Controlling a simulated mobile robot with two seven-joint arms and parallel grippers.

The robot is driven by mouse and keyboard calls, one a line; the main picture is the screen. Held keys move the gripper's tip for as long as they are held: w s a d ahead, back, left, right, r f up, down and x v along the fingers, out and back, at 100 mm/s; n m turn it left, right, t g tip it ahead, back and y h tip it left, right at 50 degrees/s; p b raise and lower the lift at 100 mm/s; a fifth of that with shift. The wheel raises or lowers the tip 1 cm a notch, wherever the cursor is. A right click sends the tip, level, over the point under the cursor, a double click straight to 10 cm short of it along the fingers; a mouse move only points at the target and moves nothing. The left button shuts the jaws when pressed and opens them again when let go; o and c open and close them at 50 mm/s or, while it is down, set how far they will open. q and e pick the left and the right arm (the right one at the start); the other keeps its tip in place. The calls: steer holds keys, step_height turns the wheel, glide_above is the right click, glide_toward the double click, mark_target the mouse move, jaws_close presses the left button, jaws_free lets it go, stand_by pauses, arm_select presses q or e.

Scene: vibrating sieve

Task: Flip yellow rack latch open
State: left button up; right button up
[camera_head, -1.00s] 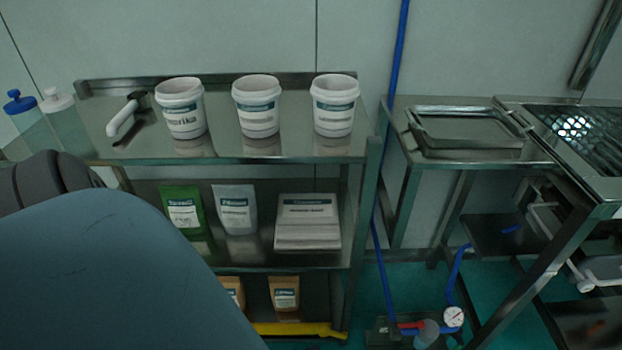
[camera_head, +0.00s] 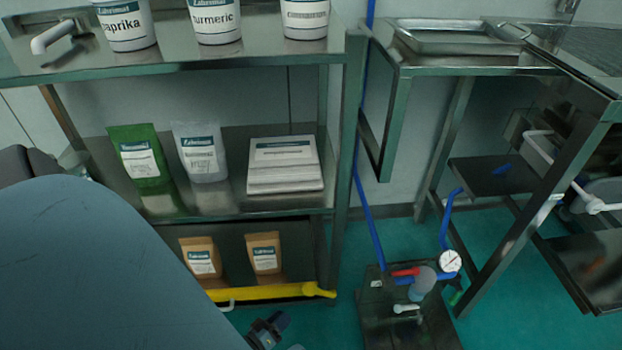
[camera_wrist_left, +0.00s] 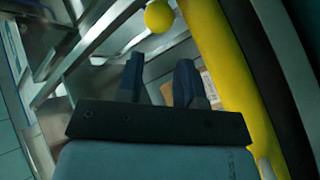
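The yellow rack latch (camera_head: 275,292) is a long bar across the front of the rack's lowest shelf, with a knob at its right end. In the left wrist view the yellow bar (camera_wrist_left: 215,60) runs down the right side, with a yellow ball (camera_wrist_left: 158,16) at the top. My left gripper (camera_head: 268,328) is low in front of the rack, just below the bar and partly hidden by my own arm. In the wrist view its two dark fingers (camera_wrist_left: 159,80) stand apart with nothing held between them. The right gripper is not in view.
The metal rack (camera_head: 200,70) holds white tubs on top, pouches and a box in the middle, and brown bags (camera_head: 264,252) behind the bar. A floor unit with a gauge (camera_head: 450,261) stands to the right. Some green floor (camera_head: 335,325) is clear.

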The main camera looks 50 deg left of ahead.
mark_target(311, 289)
arm_select(q)
steer(key=w+b, duration=0.1)
steer(key=w, duration=0.3)
steer(key=w+b, duration=0.1)
steer(key=w, duration=0.3)
steer(key=w+b, duration=0.1)
steer(key=w, duration=0.3)
steer(key=shift+w+a+b, duration=0.25)
steer(key=shift+w+b, duration=0.1)
steer(key=shift+w, duration=0.5)
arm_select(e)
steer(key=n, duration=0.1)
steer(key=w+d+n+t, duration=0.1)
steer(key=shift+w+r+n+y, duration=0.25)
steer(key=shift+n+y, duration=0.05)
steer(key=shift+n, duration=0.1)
arm_select(q)
jaws_close()
steer(key=shift+r, duration=0.1)
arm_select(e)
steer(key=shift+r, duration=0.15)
